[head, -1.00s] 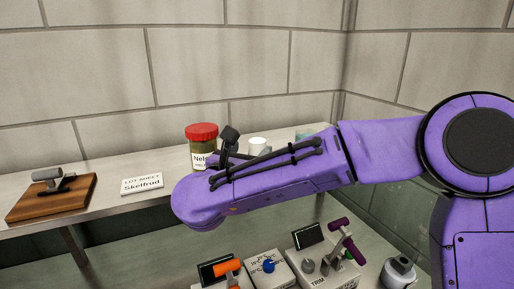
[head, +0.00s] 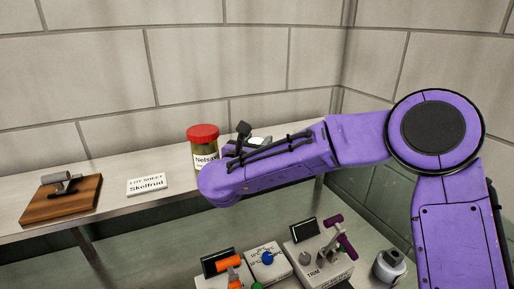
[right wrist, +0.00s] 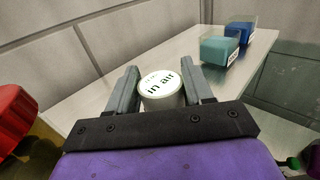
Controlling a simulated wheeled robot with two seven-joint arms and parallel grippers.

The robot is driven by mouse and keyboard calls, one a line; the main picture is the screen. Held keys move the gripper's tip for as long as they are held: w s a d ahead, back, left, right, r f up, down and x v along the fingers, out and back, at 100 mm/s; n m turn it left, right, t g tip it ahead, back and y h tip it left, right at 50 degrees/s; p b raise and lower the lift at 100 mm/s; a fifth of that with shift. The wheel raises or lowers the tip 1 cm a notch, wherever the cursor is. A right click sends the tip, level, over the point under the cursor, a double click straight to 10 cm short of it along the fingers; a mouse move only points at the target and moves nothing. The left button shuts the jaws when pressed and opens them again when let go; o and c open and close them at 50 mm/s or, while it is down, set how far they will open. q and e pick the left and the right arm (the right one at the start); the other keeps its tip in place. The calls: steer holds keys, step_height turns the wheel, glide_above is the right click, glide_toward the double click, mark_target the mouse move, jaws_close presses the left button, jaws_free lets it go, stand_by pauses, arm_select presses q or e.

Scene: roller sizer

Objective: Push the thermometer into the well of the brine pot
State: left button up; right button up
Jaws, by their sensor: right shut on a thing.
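In the right wrist view my right gripper (right wrist: 161,72) has one grey finger on each side of a white round thing (right wrist: 162,94) whose top reads "in air". It looks like the thermometer's head, and the gripper is shut on it. Its lower part is hidden by the gripper. In the head view only a bit of white shows behind my right forearm, and the fingers are hidden there. I cannot make out the brine pot or its well for sure. My left gripper is not in view.
A red-lidded jar (head: 203,134) stands on the shelf, left of the gripper. A card (head: 148,184) and a wooden board (head: 62,200) lie further left. A teal box (right wrist: 219,52) and a blue box (right wrist: 240,33) stand beyond. Control boxes (head: 318,265) are below.

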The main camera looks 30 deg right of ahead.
mark_target(257, 141)
steer(key=shift+d+r, duration=0.1)
steer(key=shift+r, duration=0.2)
step_height(257, 141, up, 2)
steer(key=shift+r+b, duration=0.25)
steer(key=shift+b, duration=0.45)
steer(key=s+a+r+b, duration=0.6)
steer(key=s+a+r, duration=0.3)
steer(key=a+r, duration=0.1)
steer(key=shift+s+a, duration=0.2)
steer(key=shift+a, duration=0.1)
steer(key=shift+f, duration=0.1)
